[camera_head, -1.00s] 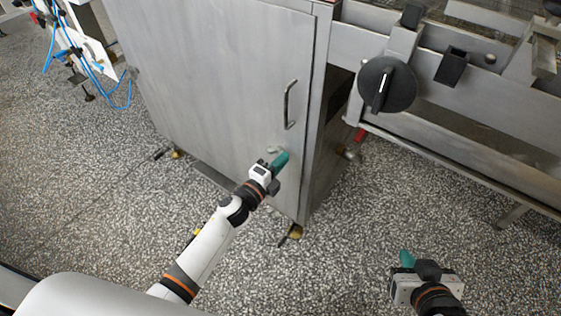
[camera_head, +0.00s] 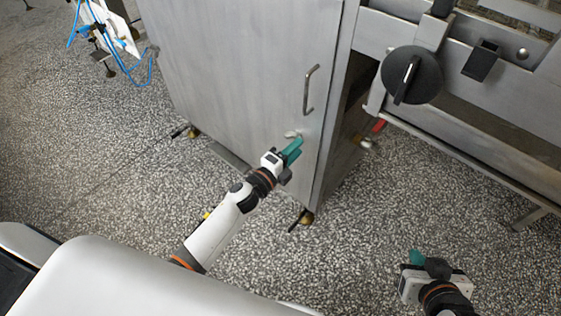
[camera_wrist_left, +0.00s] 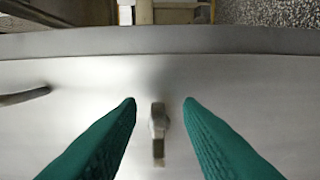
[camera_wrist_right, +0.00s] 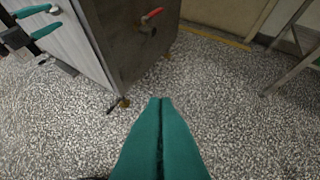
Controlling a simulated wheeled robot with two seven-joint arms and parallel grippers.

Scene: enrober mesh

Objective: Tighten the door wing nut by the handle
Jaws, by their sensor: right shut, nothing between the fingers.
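The door wing nut (camera_wrist_left: 159,132) stands out from the steel door, below the handle. In the left wrist view it sits between the two spread teal fingers, apart from both. In the head view the wing nut (camera_head: 292,134) shows as a small pale piece just above my left gripper (camera_head: 293,150). My left gripper (camera_wrist_left: 159,103) is open around it, with nothing held. The bent door handle (camera_head: 310,90) is above; part of it also shows at the left of the left wrist view (camera_wrist_left: 24,97). My right gripper (camera_head: 416,257) is shut and empty, low over the floor; its fingertips meet in the right wrist view (camera_wrist_right: 160,101).
The steel cabinet door (camera_head: 240,70) stands upright on castered feet. A machine frame with a black knob (camera_head: 411,75) is to the right. A red-handled valve (camera_wrist_right: 152,15) sticks out from the cabinet's side. Speckled floor (camera_head: 380,200) is clear between the arms.

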